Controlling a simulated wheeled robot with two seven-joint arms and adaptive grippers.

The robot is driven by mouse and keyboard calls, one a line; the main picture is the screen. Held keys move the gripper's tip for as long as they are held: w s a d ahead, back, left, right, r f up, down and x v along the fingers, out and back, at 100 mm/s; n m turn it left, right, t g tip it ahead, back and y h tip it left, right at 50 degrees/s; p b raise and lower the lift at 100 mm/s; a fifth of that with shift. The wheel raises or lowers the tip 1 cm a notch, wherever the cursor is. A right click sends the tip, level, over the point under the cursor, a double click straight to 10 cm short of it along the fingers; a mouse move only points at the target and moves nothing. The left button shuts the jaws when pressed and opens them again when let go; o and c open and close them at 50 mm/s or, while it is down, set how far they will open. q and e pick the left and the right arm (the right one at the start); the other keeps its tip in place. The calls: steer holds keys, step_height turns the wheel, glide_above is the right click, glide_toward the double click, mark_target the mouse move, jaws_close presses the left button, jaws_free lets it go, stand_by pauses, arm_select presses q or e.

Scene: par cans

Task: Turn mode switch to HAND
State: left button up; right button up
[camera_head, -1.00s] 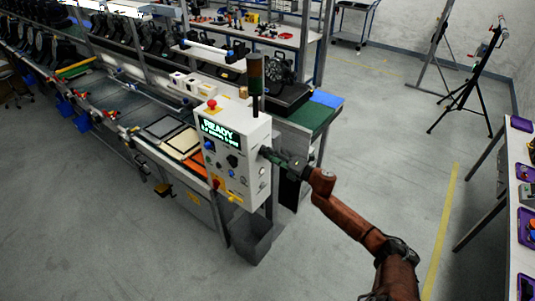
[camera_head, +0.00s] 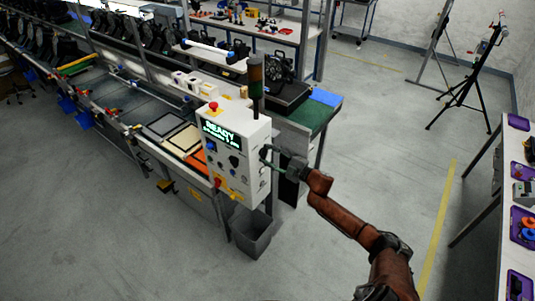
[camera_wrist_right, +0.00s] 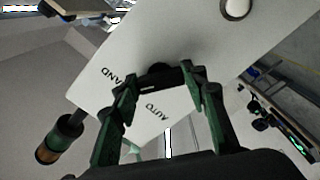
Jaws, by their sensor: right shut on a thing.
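The white control box (camera_head: 232,165) stands at the end of the line with a lit READY screen (camera_head: 220,133). My right gripper (camera_head: 265,153) is at the box's right edge. In the right wrist view, its green-black fingers (camera_wrist_right: 158,80) are closed around a small dark knob (camera_wrist_right: 163,76) on the white panel. My left gripper is not in view.
A dark signal tower (camera_head: 256,80) rises from the box. A grey bin (camera_head: 250,236) stands below it. A green-topped bench (camera_head: 314,113) is behind my right gripper.

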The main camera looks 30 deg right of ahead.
steer(key=shift+d+f+m+p, duration=0.15)
steer(key=shift+m+p, duration=0.25)
steer(key=shift+m, duration=0.6)
steer(key=shift+f, duration=0.1)
steer(key=o, duration=1.1)
steer(key=shift+s, duration=0.1)
steer(key=shift+o, duration=0.3)
steer(key=v, duration=1.1)
steer(key=shift+s, duration=0.4)
steer(key=shift+d, duration=0.1)
